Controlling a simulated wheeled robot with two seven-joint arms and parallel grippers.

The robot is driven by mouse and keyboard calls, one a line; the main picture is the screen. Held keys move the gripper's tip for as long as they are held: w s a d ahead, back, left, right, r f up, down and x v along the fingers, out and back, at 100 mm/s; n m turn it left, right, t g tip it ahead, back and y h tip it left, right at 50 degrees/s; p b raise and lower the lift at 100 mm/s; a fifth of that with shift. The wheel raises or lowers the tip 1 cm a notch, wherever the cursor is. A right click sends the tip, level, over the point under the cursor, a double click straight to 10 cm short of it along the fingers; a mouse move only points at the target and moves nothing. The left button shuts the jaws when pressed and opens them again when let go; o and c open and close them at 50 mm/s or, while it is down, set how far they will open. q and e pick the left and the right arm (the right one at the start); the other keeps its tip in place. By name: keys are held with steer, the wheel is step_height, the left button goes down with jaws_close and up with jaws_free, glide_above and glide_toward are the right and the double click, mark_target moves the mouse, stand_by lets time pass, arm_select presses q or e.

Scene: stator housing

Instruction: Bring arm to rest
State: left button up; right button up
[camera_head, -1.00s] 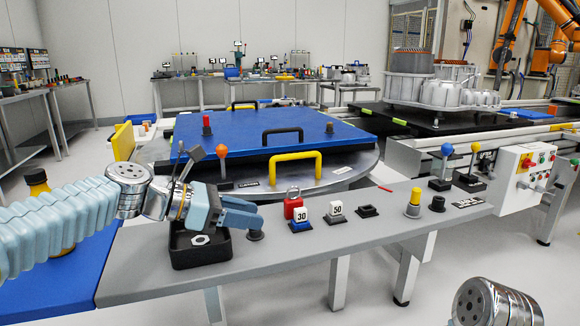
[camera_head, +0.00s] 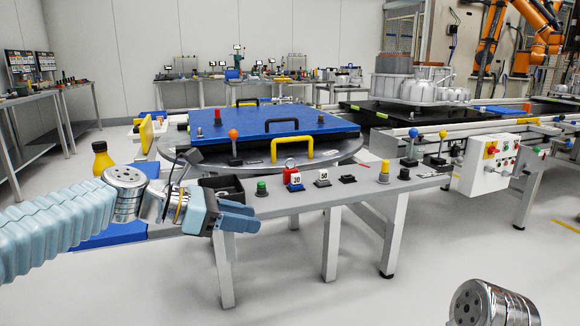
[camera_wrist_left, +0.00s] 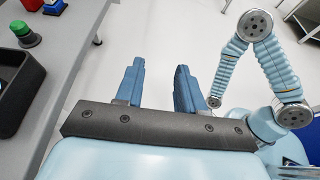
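My left gripper (camera_head: 256,217) hangs in front of the grey control bench (camera_head: 340,192), clear of its front edge. In the left wrist view its two blue fingers (camera_wrist_left: 160,70) stand apart with nothing but floor between them. The black bin (camera_head: 226,190) is on the bench behind the gripper and partly hidden. It also shows in the left wrist view (camera_wrist_left: 22,95). My right gripper is out of view; only a metal joint of my right arm (camera_head: 495,305) shows at the bottom right.
A green button (camera_head: 262,188), a red padlock (camera_head: 290,172), 30 and 50 blocks (camera_head: 322,178) and a yellow button (camera_head: 384,172) line the bench. The floor before the bench is clear.

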arm_select(q)
step_height(320, 180, down, 32)
steer(key=a+m+g+y, duration=0.1)
steer(key=a+m+y, duration=0.1)
steer(key=m+y, duration=0.35)
steer(key=s+f+m+g+y+p, duration=0.1)
steer(key=s+f+m+g+y, duration=0.1)
steer(key=s+f+m, duration=1.2)
steer(key=s+f+y, duration=0.1)
steer(key=s+f, duration=0.6)
steer(key=f, duration=0.2)
steer(key=shift+a+m+g+p, duration=0.35)
steer(key=shift+a+g, duration=0.05)
arm_select(e)
steer(key=shift+s+a+r, duration=0.15)
steer(key=shift+r, duration=0.3)
steer(key=shift+s+a+r, duration=0.1)
steer(key=shift+s+r, duration=0.05)
steer(key=shift+r, duration=0.25)
